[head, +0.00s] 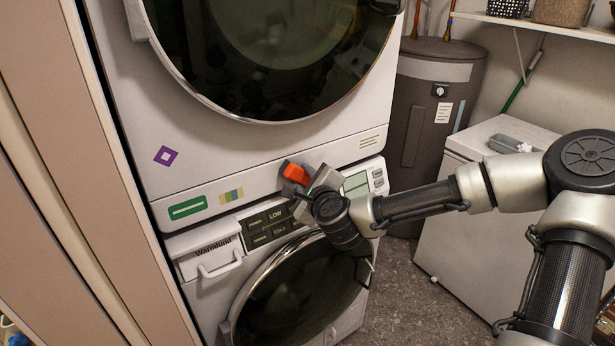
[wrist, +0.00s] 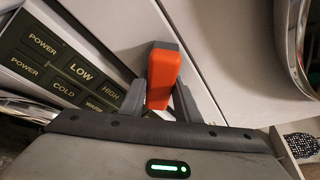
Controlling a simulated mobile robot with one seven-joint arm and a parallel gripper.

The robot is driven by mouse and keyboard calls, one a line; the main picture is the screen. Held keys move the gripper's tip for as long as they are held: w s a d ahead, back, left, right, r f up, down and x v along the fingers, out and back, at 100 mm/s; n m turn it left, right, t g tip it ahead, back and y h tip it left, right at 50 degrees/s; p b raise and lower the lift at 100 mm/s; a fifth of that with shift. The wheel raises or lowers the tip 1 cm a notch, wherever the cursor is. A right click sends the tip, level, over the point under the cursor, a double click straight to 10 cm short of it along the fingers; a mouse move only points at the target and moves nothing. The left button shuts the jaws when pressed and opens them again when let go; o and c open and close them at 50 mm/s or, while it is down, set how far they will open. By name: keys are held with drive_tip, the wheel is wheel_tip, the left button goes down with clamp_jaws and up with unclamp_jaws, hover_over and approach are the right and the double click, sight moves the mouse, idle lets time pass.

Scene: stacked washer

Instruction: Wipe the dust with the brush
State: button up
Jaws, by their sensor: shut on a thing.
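The brush shows as an orange block (head: 296,173) with a grey edge, just in front of the white stacked washer at its control strip. In the wrist view the brush (wrist: 163,75) stands between the two grey fingers, its grey end toward the white panel. My gripper (head: 312,187) is shut on it; the fingers (wrist: 160,98) lie on either side of its lower part. I cannot tell whether the brush touches the panel. I cannot make out any dust on the white surfaces. My gripper hides part of the control panel.
The upper round door (head: 270,60) is above and the lower door (head: 295,290) below. The button panel (head: 268,228) is beside my gripper. A dark water tank (head: 430,120) and a white chest (head: 460,225) stand to the right. Grey floor (head: 425,300) is open between.

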sight(292, 180)
drive_tip(key=shift+s+a, duration=0.5)
drive_tip(key=shift+a, duration=0.2)
drive_tip(key=shift+s+a, duration=0.5)
drive_tip(key=shift+a, duration=0.2)
drive_tip(key=shift+w+r, duration=0.1)
drive_tip(key=shift+r, duration=0.25)
drive_tip(key=shift+w+d+r, duration=0.15)
drive_tip(key=shift+w+d, duration=0.3)
drive_tip(key=shift+d, duration=0.25)
drive_tip(key=shift+w+d+p, duration=0.1)
drive_tip(key=shift+w+d, duration=0.4)
drive_tip(key=shift+d, duration=0.25)
drive_tip(key=shift+w+d+p, duration=0.1)
drive_tip(key=shift+w+d, duration=0.35)
drive_tip(key=shift+d, duration=0.25)
drive_tip(key=shift+w+d+p, duration=0.1)
drive_tip(key=shift+w+d, duration=0.4)
drive_tip(key=shift+d, duration=0.25)
drive_tip(key=shift+w+d, duration=0.65)
drive_tip(key=shift+d, duration=0.2)
drive_tip(key=shift+w+d, duration=0.6)
drive_tip(key=shift+d, duration=0.25)
drive_tip(key=shift+w+d, duration=0.35)
drive_tip(key=shift+d, duration=0.25)
drive_tip(key=shift+w+d, duration=0.35)
drive_tip(key=shift+d, duration=0.25)
drive_tip(key=shift+s+a, duration=0.1)
drive_tip(key=shift+a, duration=0.05)
